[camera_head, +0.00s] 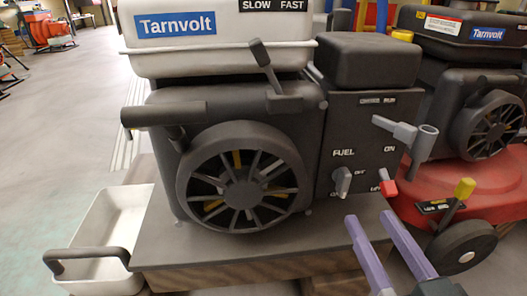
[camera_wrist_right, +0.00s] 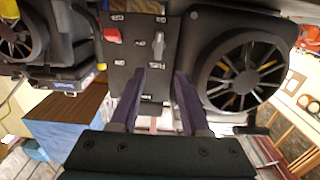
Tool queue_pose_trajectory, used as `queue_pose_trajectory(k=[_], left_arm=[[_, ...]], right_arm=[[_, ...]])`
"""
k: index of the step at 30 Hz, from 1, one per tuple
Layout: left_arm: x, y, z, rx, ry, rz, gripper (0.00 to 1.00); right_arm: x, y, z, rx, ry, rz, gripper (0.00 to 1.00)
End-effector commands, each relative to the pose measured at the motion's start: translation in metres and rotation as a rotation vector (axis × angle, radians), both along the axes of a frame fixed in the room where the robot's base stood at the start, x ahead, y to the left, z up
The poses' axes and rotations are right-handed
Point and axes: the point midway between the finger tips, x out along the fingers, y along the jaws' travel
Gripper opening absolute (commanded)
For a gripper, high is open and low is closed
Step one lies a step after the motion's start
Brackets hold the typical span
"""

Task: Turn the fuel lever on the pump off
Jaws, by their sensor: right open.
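The pump (camera_head: 240,110) is a dark engine with a white "Tarnvolt" top. On its front panel, a grey fuel lever (camera_head: 341,181) sits below the word FUEL, standing roughly upright. The lever also shows in the right wrist view (camera_wrist_right: 158,44), upside down, just beyond the fingertips. A red switch (camera_head: 386,187) sits to its right; it also shows in the wrist view (camera_wrist_right: 112,35). My right gripper (camera_head: 370,217) has two purple fingers spread apart and empty, below and in front of the panel. It appears apart from the lever. My left gripper is not in view.
A grey L-shaped handle (camera_head: 405,132) juts out above the red switch. The finned wheel (camera_head: 241,180) is left of the panel. A white tray (camera_head: 107,222) stands at left. A red machine (camera_head: 480,185) with a dark engine is close on the right. The floor at left is open.

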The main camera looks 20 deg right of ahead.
Motion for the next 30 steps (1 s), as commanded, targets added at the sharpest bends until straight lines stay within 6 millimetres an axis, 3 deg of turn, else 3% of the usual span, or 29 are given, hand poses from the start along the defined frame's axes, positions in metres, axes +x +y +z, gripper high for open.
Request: queue_pose_trajectory(k=[15, 20, 28, 30], left_arm=[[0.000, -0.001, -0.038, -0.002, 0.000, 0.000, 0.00], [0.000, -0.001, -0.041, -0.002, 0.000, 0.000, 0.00], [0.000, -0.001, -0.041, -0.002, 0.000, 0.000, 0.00], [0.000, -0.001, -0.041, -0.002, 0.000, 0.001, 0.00]], right_arm=[[0.082, -0.020, -0.001, -0.001, -0.004, -0.001, 0.46], [0.093, -0.022, 0.001, 0.000, -0.002, 0.000, 0.46], [0.094, -0.023, 0.001, 0.000, 0.000, 0.001, 0.46], [0.094, -0.023, 0.001, 0.000, 0.000, 0.001, 0.38]])
